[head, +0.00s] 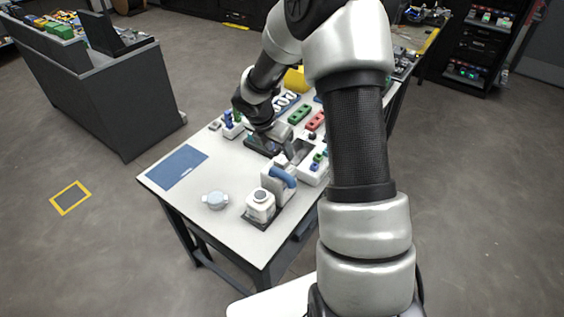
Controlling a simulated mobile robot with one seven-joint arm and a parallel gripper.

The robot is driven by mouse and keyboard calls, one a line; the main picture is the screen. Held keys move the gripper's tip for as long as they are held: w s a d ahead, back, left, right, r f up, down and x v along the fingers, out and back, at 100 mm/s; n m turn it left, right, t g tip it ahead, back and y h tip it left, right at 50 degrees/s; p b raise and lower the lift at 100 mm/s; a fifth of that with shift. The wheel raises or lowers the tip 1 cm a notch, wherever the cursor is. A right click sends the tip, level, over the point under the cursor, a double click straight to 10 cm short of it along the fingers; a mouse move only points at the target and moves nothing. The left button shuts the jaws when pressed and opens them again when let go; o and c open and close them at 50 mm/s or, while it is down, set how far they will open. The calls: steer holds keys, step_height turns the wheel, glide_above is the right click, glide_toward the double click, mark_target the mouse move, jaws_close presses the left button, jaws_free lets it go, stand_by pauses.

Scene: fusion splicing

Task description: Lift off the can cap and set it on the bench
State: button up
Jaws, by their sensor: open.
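A white can (259,210) stands on a dark mat near the front edge of the bench (184,205). A round grey cap (260,195) shows on its top. My gripper (290,153) is open and hangs over the middle of the bench, behind the can and apart from it. Its fingertips are small and partly lost among the items there, so I cannot tell whether they touch anything.
A pale round dish (215,200) sits left of the can. A blue mat (177,167) lies at the left end, with clear bench around it. A white holder with a blue curved part (282,176) stands right behind the can. Green (299,114) and red blocks (316,121) lie farther back.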

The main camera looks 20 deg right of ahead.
mark_target(282, 160)
steer(key=x, duration=0.4)
steer(key=shift+s+a+f, duration=0.1)
steer(key=shift+s+f, duration=0.05)
steer(key=shift+f, duration=0.35)
steer(key=c, duration=1.1)
step_height(282, 160, up, 10)
steer(key=shift+p, duration=0.45)
